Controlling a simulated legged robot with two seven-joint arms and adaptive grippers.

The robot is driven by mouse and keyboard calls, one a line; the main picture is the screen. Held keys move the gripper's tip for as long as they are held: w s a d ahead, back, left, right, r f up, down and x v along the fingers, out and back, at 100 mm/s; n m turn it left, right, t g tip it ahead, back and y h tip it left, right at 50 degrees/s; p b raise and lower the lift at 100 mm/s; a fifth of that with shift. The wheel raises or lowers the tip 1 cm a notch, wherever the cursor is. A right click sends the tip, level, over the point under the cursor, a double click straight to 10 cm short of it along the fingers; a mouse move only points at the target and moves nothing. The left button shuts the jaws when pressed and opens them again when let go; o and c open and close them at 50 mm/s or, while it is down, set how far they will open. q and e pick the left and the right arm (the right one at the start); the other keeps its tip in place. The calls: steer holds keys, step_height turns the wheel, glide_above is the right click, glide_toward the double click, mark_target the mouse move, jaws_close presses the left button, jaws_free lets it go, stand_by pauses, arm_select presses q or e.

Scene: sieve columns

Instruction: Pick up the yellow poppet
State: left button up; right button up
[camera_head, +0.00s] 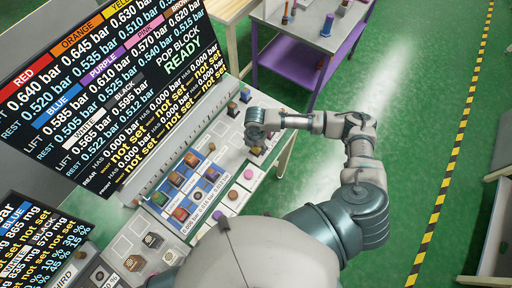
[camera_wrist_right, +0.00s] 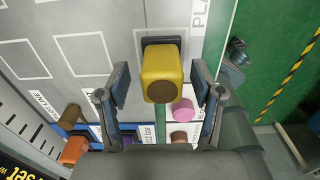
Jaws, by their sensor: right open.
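The yellow poppet (camera_wrist_right: 160,73) is a rounded yellow block with a brown round end facing the camera in the right wrist view. A dark piece shows behind its far edge. My right gripper (camera_wrist_right: 160,90) is open, with one finger on each side of the poppet and visible gaps between, so it does not touch it in this view. In the head view my right gripper (camera_head: 256,139) hangs over the grey bench, and the poppet is mostly hidden below it. My left gripper is not in view.
A pink piece (camera_wrist_right: 183,108) and a brown piece (camera_wrist_right: 180,137) stand close to the poppet on white squares. An orange piece (camera_wrist_right: 74,150) is farther left. In the head view, a blue panel with several blocks lies nearby, beneath a large display board (camera_head: 110,85). A purple cart (camera_head: 290,70) stands behind.

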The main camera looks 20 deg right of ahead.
steer(key=c, duration=1)
jaws_close()
steer(key=shift+d, duration=0.25)
steer(key=shift+r, duration=0.3)
step_height(320, 180, up, 3)
steer(key=shift+a+r, duration=0.1)
steer(key=s+a, duration=0.3)
steer(key=s, duration=0.4)
steer(key=s+a+r, duration=0.1)
steer(key=s+a, duration=0.3)
steer(key=s, duration=0.3)
